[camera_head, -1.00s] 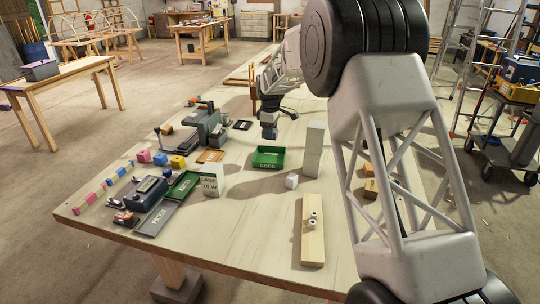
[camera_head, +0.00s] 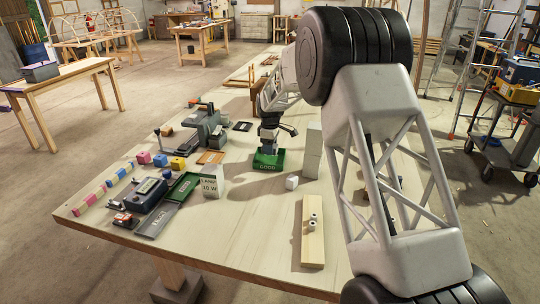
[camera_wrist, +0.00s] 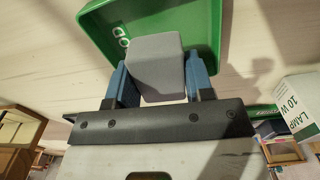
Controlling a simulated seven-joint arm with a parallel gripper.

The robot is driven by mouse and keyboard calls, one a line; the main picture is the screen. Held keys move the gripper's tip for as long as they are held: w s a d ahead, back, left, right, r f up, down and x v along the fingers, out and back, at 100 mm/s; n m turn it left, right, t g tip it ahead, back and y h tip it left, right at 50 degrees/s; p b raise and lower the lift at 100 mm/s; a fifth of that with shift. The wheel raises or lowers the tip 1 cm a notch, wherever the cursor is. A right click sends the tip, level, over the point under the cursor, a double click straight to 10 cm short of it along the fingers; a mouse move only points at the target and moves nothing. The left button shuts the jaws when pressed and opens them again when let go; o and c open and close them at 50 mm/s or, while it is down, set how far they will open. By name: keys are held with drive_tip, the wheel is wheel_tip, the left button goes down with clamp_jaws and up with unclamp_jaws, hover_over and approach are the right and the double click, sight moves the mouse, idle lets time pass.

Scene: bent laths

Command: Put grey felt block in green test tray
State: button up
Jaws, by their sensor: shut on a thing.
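My gripper (camera_head: 268,150) points down at the green tray (camera_head: 268,165), whose front wall carries white lettering that looks like GOOD. In the wrist view my gripper's blue fingers (camera_wrist: 158,85) are shut on the grey felt block (camera_wrist: 157,62), one on each side. The block is over the opening of the green tray (camera_wrist: 208,25), partly hiding its lettering. I cannot tell whether it touches the tray floor. A second green tray (camera_head: 184,187) lies farther left, beside a grey plate or tray (camera_head: 155,221) with lettering I cannot read surely.
A tall pale block (camera_head: 312,150) stands close right of the tray. A small white cube (camera_head: 291,182) sits in front of it. A white lamp box (camera_head: 211,184) stands to the left. A wooden board (camera_head: 313,240) with small metal parts lies nearer. Coloured blocks and devices fill the left side.

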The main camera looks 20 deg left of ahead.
sight(270, 161)
drive_tip(key=shift+f, duration=0.1)
drive_tip(key=shift+f, duration=1.75)
drive_tip(key=shift+f, duration=0.1)
drive_tip(key=o, duration=1)
drive_tip(key=shift+c, duration=0.2)
wheel_tip(270, 161, up, 12)
